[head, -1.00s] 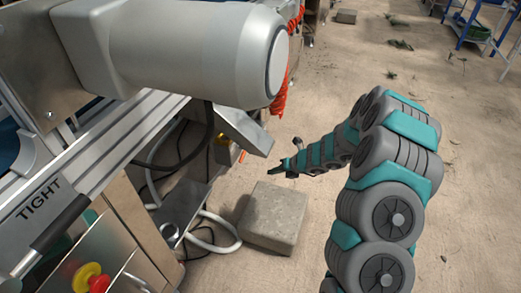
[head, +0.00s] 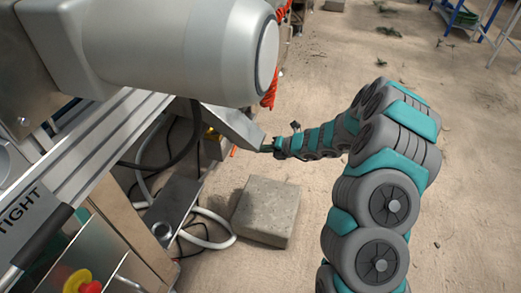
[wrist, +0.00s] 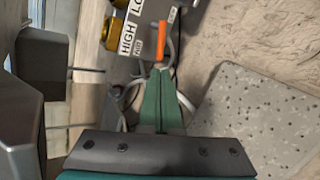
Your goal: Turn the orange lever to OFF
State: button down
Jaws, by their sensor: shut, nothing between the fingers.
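The orange lever (wrist: 161,41) shows in the wrist view, just beyond my fingertips and beside a white label panel. My gripper (wrist: 159,70) has its green fingers pressed together, with nothing between them. In the head view my gripper (head: 267,148) is at the lower edge of the machine's sloped grey panel (head: 232,124). A small orange spot beside it may be the lever, but it is too small to be sure.
A grey concrete block (head: 266,211) lies on the floor below my gripper, and also shows in the wrist view (wrist: 255,115). White hoses (head: 213,240) hang under the machine. Yellow knobs (wrist: 108,33) are left of the lever.

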jog(key=x, duration=1)
jog(key=shift+w+a+f+b, duration=0.15)
jog(key=shift+a+f+b, duration=0.05)
jog(key=shift+b, duration=0.15)
